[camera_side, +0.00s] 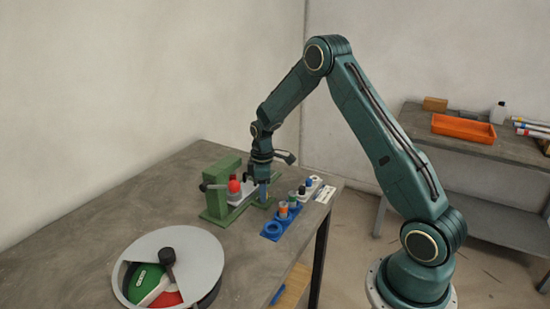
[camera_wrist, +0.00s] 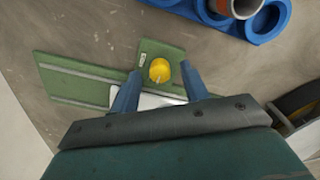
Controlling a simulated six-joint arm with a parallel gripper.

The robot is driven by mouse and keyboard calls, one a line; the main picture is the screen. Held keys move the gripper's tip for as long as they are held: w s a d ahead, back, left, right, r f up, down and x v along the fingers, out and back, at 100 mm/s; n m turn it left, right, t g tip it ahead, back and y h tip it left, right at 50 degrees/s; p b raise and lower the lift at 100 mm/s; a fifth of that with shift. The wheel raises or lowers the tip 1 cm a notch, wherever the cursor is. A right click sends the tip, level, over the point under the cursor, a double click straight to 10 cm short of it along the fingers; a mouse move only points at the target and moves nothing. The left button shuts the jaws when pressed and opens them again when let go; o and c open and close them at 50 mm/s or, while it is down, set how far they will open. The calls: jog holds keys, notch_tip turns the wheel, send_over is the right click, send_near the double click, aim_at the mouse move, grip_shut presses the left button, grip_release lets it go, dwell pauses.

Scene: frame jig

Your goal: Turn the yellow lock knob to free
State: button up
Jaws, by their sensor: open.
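The yellow lock knob (camera_wrist: 158,71) is round and sits on a green plate of the frame jig (camera_wrist: 80,75) in the wrist view. It shows between my gripper's two blue fingertips (camera_wrist: 160,71), with a gap visible on each side. My gripper is open and points down at the jig. In the side view, my gripper (camera_side: 264,193) is low over the right end of the green jig (camera_side: 217,202), and the knob is hidden there. How far the fingertips are above the knob is hard to tell.
A red ball (camera_side: 234,186) shows on the jig, left of my gripper. A blue holder (camera_side: 272,229) with several small parts stands close on the right. A round grey dish (camera_side: 205,253) with green and red sections is at the front left. Bare table lies between them.

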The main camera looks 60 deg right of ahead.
jog(key=shift+f, duration=0.2)
grip_shut()
